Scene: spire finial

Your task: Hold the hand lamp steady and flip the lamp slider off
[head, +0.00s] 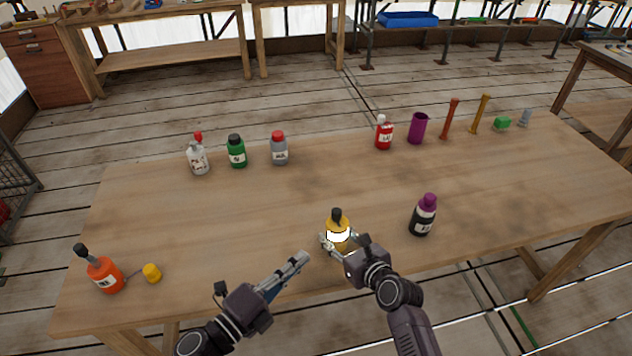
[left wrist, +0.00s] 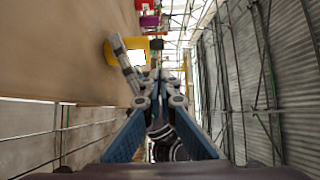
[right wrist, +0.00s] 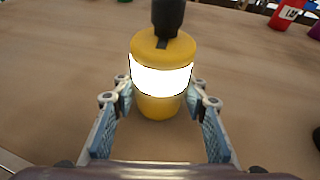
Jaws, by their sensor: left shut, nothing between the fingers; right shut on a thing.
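The hand lamp (head: 338,235) is yellow with a black top and a bright, glowing white band. It stands upright near the table's front edge. In the right wrist view the lamp (right wrist: 162,78) sits between the fingers of my right gripper (right wrist: 160,97), which is shut on its body. A small dark piece on its yellow top may be the slider; I cannot tell for sure. In the left wrist view the lamp (left wrist: 110,52) shows beyond the left fingers, partly hidden.
A black bottle with a purple cap (head: 424,215) stands right of the lamp. An orange bottle (head: 104,275) and a small yellow piece (head: 152,273) are at the left. Several bottles and parts line the back of the table (head: 300,195). The table's middle is clear.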

